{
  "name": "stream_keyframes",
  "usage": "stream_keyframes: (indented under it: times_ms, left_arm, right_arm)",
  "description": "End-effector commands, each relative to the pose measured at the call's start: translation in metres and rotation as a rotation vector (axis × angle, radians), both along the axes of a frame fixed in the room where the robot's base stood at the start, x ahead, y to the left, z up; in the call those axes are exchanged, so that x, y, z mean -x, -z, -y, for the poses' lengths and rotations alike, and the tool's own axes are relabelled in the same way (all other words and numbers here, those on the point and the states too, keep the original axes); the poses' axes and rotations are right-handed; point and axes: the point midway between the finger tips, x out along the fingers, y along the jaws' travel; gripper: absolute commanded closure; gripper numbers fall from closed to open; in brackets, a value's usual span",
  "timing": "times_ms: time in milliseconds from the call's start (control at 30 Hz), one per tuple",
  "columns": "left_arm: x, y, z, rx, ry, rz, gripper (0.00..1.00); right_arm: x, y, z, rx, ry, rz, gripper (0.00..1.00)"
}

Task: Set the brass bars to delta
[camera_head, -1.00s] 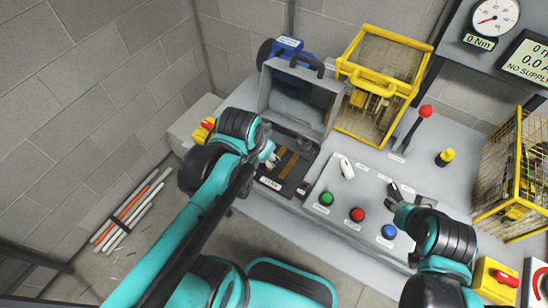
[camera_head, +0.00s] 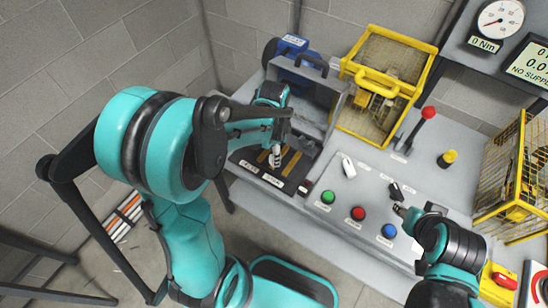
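The brass bars (camera_head: 291,161) lie on a dark panel (camera_head: 288,187) inside an open grey box; one bar (camera_head: 263,155) shows left of my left gripper and one right of it. My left gripper (camera_head: 276,161) points down at the panel between these bars, and its arm hides part of the box. I cannot tell whether its fingers are apart or touch a bar. Small white labels (camera_head: 272,180) sit along the panel's front edge, too small to read surely. My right gripper (camera_head: 399,208) is beside a black knob (camera_head: 396,190) on the console; its fingers are too small to judge.
A yellow cage (camera_head: 388,78) stands behind. The display (camera_head: 530,62) reads NO SUPPLY.

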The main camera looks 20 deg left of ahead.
Motion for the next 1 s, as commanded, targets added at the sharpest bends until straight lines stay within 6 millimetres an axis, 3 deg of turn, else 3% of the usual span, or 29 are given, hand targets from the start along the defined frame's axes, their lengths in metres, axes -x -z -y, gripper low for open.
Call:
stream_keyframes:
  times_ms: [133, 467, 667, 867, 1000]
  left_arm:
    - [0.000, 0.018, 0.000, 0.000, 0.000, 0.000, 0.51]
    - [0.000, 0.021, 0.000, 0.000, -0.001, 0.001, 0.51]
    - [0.000, 0.021, 0.000, 0.000, -0.001, 0.001, 0.98]
    - [-0.001, 0.021, -0.004, -0.001, -0.003, 0.001, 1.00]
    - [-0.004, 0.022, -0.029, -0.001, -0.006, 0.001, 1.00]
  right_arm:
    - [0.000, 0.008, 0.000, 0.000, 0.000, 0.000, 0.60]
    - [0.000, 0.008, 0.000, 0.000, 0.000, 0.000, 0.60]
    - [0.000, 0.008, 0.000, 0.000, 0.000, 0.000, 0.60]
    - [0.000, 0.009, 0.000, 0.000, 0.000, 0.000, 0.60]
    - [0.000, 0.010, 0.000, 0.000, 0.000, 0.000, 0.60]
